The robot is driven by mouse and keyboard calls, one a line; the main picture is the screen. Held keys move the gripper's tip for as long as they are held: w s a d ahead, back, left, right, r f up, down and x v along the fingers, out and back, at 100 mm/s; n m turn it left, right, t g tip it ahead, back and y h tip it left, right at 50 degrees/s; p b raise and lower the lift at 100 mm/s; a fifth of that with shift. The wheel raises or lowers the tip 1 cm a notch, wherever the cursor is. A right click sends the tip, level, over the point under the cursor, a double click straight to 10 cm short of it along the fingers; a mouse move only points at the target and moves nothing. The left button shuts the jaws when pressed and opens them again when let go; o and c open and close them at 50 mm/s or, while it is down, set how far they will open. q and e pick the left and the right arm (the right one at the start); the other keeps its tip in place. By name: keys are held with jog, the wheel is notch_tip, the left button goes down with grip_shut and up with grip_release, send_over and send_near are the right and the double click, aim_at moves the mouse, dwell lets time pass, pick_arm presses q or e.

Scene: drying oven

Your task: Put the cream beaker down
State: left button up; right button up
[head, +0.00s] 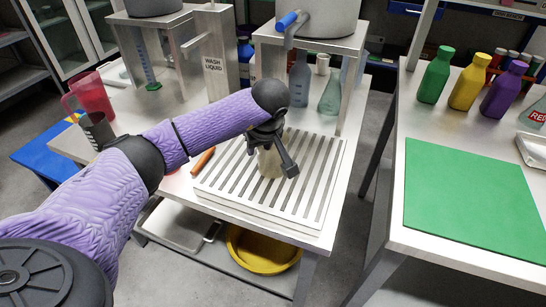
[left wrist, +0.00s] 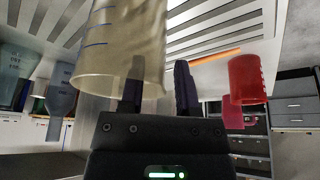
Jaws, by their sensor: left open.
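The cream beaker (head: 269,163) stands on the slatted white rack (head: 315,188) on the middle table, partly hidden by my left gripper. My left gripper (head: 272,150) is at its upper part, with the jaws open. In the left wrist view, which looks upside down, the beaker (left wrist: 118,45) is large, with blue marks on its wall. One finger of my left gripper (left wrist: 160,88) overlaps the beaker's rim and shows dimly through its wall; the other is clear of it. I cannot tell whether the first finger is inside or behind the beaker. My right gripper is not in view.
An orange stick (head: 203,160) lies left of the rack. Behind stand a metal stand (head: 350,75) with bottles under it and a wash liquid box (head: 214,65). The rack's front is clear.

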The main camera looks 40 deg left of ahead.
pick_arm(q)
grip_shut()
